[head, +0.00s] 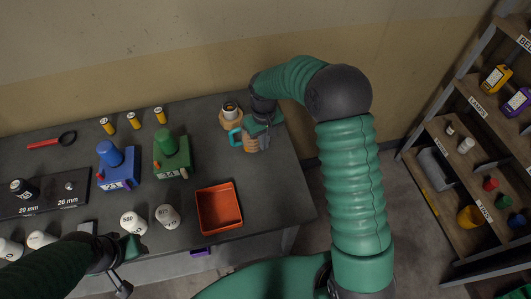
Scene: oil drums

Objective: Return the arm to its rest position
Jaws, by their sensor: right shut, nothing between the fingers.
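My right arm rises in green sleeves from the bottom right, bends over at its dark elbow, and reaches down to the table's back right. My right gripper (251,145) is shut with nothing in it, just in front of a tan round base with a metal fitting (230,112). A teal piece shows at its left side; I cannot tell what it belongs to. My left arm comes in at the bottom left. My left gripper (125,268) is low at the table's front edge, partly hidden, and its finger opening is unclear.
The dark table (265,200) holds an orange tray (219,208), blue (118,168) and green (172,156) blocks, white round pieces (168,216), yellow cylinders (134,121) and a red-handled tool (52,141). Shelves (475,170) stand at right, with open floor between.

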